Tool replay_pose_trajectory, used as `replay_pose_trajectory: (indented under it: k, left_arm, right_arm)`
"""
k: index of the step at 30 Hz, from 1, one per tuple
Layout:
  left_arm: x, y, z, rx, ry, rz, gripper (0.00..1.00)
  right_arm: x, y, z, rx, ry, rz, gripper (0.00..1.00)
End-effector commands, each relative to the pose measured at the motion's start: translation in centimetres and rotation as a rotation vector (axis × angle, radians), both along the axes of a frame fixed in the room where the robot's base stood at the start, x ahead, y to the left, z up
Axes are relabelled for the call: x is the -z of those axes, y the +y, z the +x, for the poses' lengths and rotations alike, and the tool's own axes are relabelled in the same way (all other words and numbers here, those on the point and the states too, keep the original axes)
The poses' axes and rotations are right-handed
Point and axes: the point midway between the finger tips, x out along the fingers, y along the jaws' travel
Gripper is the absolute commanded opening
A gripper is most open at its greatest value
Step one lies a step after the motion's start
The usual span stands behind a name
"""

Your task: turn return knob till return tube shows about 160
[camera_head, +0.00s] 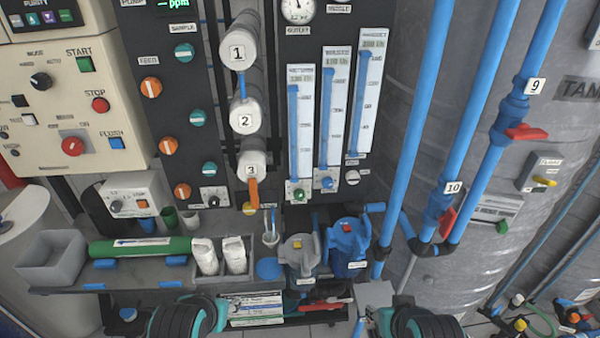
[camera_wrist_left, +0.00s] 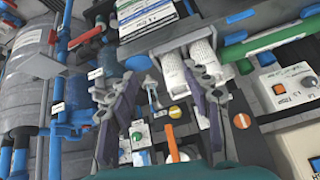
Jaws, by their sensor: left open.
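Three upright flow tubes with blue columns stand on the dark panel in the head view: left (camera_head: 293,130), middle (camera_head: 329,120) and right (camera_head: 361,105). Their labels and scale numbers are too small to read, so I cannot tell which is the return tube. Below them are a green knob (camera_head: 299,194), a blue knob (camera_head: 327,184) and a pale knob (camera_head: 352,177). The green knob also shows in the left wrist view (camera_wrist_left: 138,136). My left gripper (camera_wrist_left: 160,74) is open and empty, apart from the knobs. My right gripper's fingers are out of view.
Two pump-like housings, grey (camera_head: 299,255) and blue (camera_head: 347,245), stand below the knobs. An orange handle (camera_head: 253,193) sticks out left of the tubes. White cartridges (camera_head: 235,255) and a green cylinder (camera_head: 140,247) lie on the shelf. Blue pipes (camera_head: 430,110) run at the right.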

Motion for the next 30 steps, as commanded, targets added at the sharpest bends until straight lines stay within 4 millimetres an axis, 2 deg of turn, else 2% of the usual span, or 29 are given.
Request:
replay_pose_trajectory:
  k: [5,9,14,18,21,24,27,30]
  left_arm:
    - [-1.3,0.8,6.2,0.171,-0.055,0.301,0.49]
    - [-2.2,0.1,11.8,0.330,-0.114,0.590,0.49]
    - [-2.8,-2.6,17.7,0.507,-0.187,0.920,0.49]
    - [-2.9,-6.6,21.8,0.652,-0.257,1.215,0.49]
    - [-2.6,-10.1,23.8,0.744,-0.307,1.423,0.49]
    - [-2.0,-13.4,24.9,0.815,-0.353,1.606,0.49]
    - [-1.4,-16.1,25.3,0.862,-0.386,1.745,0.49]
    - [-1.0,-17.7,25.3,0.888,-0.406,1.834,0.49]
  right_arm:
    - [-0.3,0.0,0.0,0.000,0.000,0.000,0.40]
    - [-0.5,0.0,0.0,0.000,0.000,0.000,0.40]
    - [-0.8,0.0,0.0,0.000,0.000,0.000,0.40]
    - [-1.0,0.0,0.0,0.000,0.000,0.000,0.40]
    - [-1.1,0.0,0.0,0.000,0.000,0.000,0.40]
    - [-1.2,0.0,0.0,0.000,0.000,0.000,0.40]
    - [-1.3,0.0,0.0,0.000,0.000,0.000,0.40]
    - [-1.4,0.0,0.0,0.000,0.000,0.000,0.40]
